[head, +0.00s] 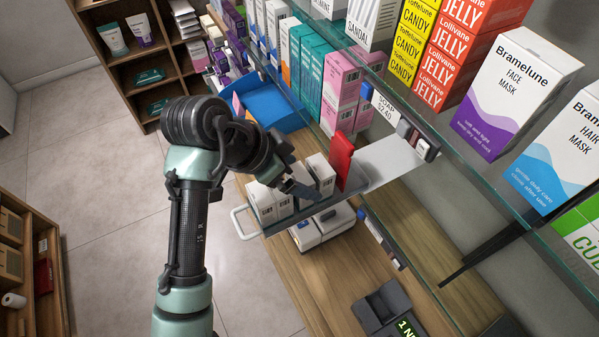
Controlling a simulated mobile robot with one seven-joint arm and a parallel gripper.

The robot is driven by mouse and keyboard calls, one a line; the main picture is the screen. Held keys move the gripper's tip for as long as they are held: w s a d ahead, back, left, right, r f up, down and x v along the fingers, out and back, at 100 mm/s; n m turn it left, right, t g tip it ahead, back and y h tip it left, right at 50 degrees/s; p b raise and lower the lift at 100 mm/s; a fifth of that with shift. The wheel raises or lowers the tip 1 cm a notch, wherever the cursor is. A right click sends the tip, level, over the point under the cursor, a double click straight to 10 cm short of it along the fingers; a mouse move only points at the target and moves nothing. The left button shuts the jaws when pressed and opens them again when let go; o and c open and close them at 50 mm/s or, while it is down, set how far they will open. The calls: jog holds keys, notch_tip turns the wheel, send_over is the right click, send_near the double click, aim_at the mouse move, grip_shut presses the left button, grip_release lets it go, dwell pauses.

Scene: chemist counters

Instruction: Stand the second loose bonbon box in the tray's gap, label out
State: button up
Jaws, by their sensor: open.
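A grey tray (349,188) with a pale handle (240,223) stands over the wooden counter at the centre. Several small white boxes with dark print stand upright in it, among them a front-left box (261,203) and a box farther right (321,174). A red upright piece (342,154) stands at the tray's far right end. My gripper (299,188) is open, low over the tray among the white boxes. My wrist hides part of the tray and any gap there; I cannot tell whether the fingers touch a box.
Glass shelves (462,165) with cartons overhang the counter's right side. A blue bin (272,106) sits behind my wrist. A white device (318,229) is below the tray, and a dark display terminal (386,308) is at front right. The wooden counter (318,275) is bare between them.

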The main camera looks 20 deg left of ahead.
jog(key=b+v, duration=0.1)
jog(key=v, duration=0.9)
jog(key=shift+f, duration=0.1)
jog(key=shift+s+a+r, duration=0.2)
jog(key=shift+s+r, duration=0.15)
jog(key=shift+r, duration=0.25)
